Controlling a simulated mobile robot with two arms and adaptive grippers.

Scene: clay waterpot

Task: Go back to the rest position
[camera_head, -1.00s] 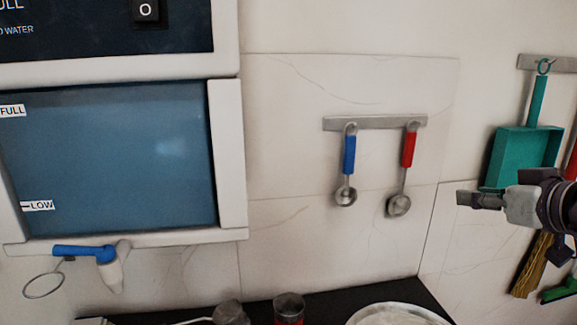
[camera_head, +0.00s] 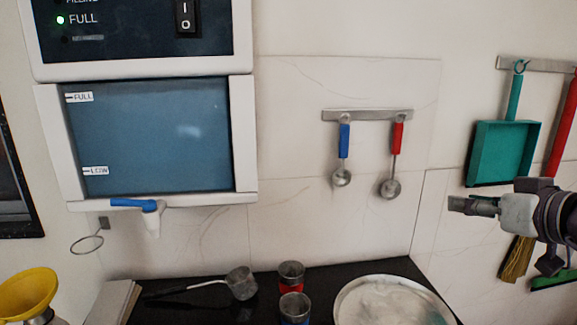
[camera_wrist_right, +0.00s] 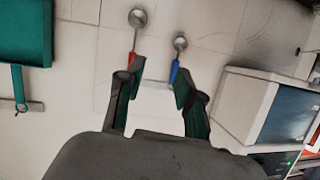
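My right gripper (camera_head: 461,206) is at the right of the head view, raised in front of the wall and seen edge-on. In the right wrist view my right gripper (camera_wrist_right: 160,78) has its two fingers spread apart with nothing between them. The wall and the hanging spoons show beyond the fingers, and no object is held. My left gripper shows in neither view.
A water dispenser (camera_head: 245,150) hangs at the left. Blue-handled (camera_head: 344,140) and red-handled (camera_head: 397,137) spoons hang mid-wall. A green dustpan (camera_head: 503,150) hangs behind my right arm.

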